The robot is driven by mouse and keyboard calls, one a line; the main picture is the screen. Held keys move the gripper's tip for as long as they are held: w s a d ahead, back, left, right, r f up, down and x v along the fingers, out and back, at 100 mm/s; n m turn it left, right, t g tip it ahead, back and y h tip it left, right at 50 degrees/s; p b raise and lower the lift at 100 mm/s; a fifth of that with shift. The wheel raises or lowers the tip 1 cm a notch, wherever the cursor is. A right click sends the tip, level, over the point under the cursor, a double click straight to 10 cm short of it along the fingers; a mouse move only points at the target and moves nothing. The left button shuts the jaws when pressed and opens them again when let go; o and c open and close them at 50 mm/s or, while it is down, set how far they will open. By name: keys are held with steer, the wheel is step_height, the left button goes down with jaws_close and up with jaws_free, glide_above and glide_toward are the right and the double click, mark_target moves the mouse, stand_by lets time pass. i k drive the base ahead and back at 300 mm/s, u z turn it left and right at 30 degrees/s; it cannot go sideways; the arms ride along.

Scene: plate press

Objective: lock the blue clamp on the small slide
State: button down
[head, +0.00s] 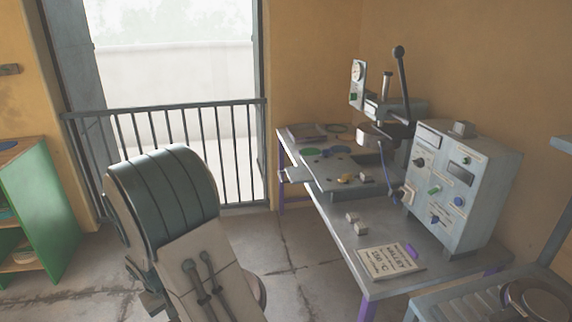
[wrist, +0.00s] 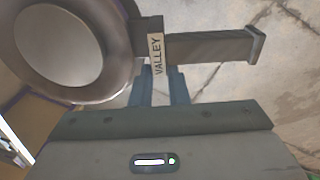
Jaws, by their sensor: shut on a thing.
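The bar joins a round metal plate (wrist: 58,42) at the upper left, which is cut by the picture edge. In the head view my arm fills the lower left and hides my gripper. A flat grey slide (head: 305,174) sticks out from the left of the bench below the press (head: 385,108).
A green shelf (head: 45,215) stands left, a railing (head: 180,135) behind. A grey rack (head: 490,300) is at lower right. Floor shows between arm and bench.

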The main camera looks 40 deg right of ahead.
mark_target(324, 170)
steer(key=z, duration=0.15)
steer(key=i, duration=0.85)
steer(key=z, duration=0.55)
